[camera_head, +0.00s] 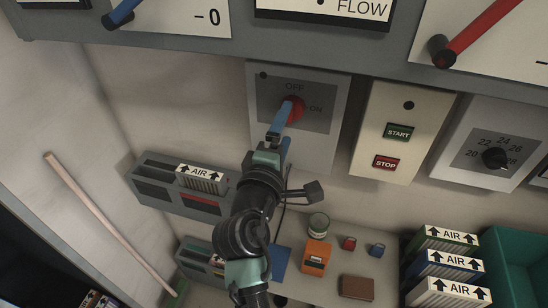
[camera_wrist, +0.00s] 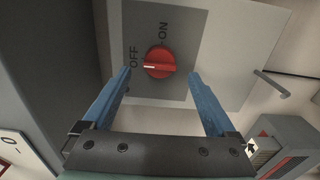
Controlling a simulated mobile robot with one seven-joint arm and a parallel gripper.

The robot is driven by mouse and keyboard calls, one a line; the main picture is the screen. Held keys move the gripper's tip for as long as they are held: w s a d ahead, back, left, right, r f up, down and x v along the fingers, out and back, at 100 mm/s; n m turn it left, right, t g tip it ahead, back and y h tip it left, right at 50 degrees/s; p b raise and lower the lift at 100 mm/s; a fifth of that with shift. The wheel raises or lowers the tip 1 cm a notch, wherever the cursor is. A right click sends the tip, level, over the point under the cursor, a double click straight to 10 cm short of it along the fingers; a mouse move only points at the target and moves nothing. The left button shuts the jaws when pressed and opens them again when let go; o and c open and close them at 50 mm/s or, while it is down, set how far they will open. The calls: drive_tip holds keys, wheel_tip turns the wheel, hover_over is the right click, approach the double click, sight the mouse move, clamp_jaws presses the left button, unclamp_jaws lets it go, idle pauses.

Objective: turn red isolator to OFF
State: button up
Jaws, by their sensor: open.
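The red isolator knob (camera_head: 297,105) sits on a grey plate with OFF above it and ON to its right in the head view. In the wrist view the knob (camera_wrist: 160,57) shows a white mark on its left side, towards the OFF label; ON is above it. My gripper (camera_head: 287,112) is at the knob, and its fingers hide part of the knob in the head view. In the wrist view my gripper (camera_wrist: 160,75) is open, with one blue finger on each side of the knob and gaps between. I cannot tell how far the tips reach along it.
A START/STOP panel (camera_head: 405,130) and a black dial (camera_head: 495,158) are to the right. A red lever (camera_head: 485,32) and blue lever (camera_head: 122,13) are above. A grey slotted tray (camera_head: 160,190) with an AIR filter is at left. Small items, including an orange box (camera_head: 316,257), lie below.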

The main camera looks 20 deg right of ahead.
drive_tip(key=b+v, duration=0.2)
drive_tip(key=v, duration=0.6)
